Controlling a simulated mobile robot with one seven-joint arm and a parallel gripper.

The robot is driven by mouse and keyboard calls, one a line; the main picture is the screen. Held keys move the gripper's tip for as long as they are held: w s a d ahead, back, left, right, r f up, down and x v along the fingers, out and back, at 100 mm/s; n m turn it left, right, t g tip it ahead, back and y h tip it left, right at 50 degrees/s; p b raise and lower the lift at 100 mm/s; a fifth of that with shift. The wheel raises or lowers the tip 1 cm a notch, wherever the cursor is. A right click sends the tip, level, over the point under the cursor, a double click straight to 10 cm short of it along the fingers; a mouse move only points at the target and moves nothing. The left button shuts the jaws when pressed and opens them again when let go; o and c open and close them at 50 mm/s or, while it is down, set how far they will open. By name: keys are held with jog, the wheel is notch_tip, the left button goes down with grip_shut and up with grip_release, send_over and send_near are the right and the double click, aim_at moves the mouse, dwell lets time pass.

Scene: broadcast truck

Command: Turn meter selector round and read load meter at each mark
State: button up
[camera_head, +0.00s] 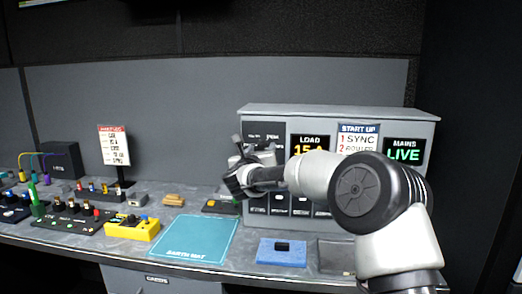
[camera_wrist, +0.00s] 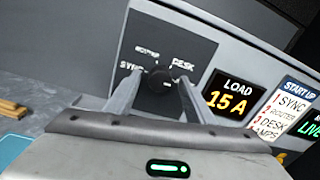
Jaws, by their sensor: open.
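The meter selector, a round black knob (camera_wrist: 160,80) on a dark panel, has labels around it including SYNC on the left and DESK at the upper right. My gripper (camera_wrist: 157,88) is at the knob with one finger on each side of it, open; I cannot tell whether the fingers touch it. The load meter (camera_wrist: 232,97) to the right reads 15 A in yellow. In the head view my gripper (camera_head: 243,163) hides the knob, and the arm partly covers the load meter (camera_head: 309,143).
The start up card (camera_head: 358,137) and the MAINS LIVE display (camera_head: 403,150) sit right of the meter. Switches line the cabinet below. A teal earth mat (camera_head: 195,240), a blue pad (camera_head: 282,258) and a yellow box (camera_head: 132,229) lie on the bench. Several cable-fitted panels stand at left.

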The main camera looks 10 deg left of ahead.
jog(key=c, duration=1.1)
